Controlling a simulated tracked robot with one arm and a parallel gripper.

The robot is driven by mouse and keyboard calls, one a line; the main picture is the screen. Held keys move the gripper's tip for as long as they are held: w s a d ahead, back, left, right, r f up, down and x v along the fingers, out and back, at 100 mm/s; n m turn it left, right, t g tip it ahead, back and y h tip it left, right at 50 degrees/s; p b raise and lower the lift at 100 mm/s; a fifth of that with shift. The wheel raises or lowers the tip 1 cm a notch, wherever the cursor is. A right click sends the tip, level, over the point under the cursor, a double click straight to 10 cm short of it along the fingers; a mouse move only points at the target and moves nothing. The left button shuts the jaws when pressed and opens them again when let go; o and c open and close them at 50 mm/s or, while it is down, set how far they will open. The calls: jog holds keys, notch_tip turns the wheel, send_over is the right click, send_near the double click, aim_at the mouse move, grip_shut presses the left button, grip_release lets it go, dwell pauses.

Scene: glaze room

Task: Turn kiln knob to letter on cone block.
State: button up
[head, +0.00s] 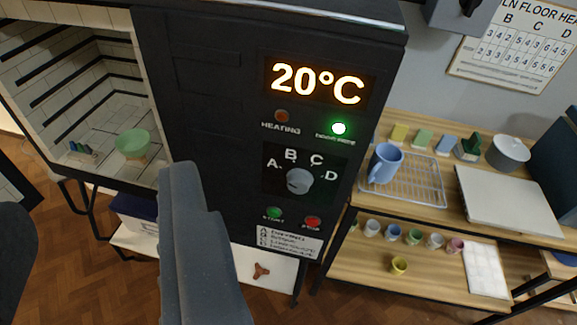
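The black kiln's control panel (215,130) faces me. Its grey round knob (299,181) sits below the letters A, B, C and D. The knob has a pale mark, but I cannot tell which letter it points to. A small block with several dark cones (80,148) stands inside the open kiln at left; no letter on it is readable. My gripper (182,172) shows as a dark grey shape in front of the kiln, left of and below the knob, apart from it. I cannot tell whether it is open or shut.
A green bowl (133,143) stands in the kiln. The display (317,84) reads 20°C, with a green lamp lit. Green and red buttons sit below the knob, above a lettered label (289,242). A wooden shelf (440,205) with a blue mug (384,163) stands at right. A wall chart (513,45) shows B, C, D.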

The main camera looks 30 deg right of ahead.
jog(key=shift+w+a, duration=0.2)
jog(key=shift+w, duration=0.1)
jog(key=shift+o, duration=0.6)
jog(key=shift+r, duration=0.1)
jog(key=o, duration=0.4)
jog(key=shift+w+a, duration=0.1)
jog(key=shift+a, duration=0.05)
jog(key=w+a+f+n, duration=0.3)
jog(key=w+a+f, duration=0.1)
jog(key=w+f, duration=0.4)
jog(key=n+h+p, duration=0.7)
jog(key=n+h, duration=0.1)
jog(key=h, duration=0.2)
send_near(298, 189)
jog(key=x, duration=0.8)
jog(key=shift+w+d+r+b, duration=0.1)
jog(key=shift+w+b, duration=0.1)
jog(key=shift+b, duration=0.2)
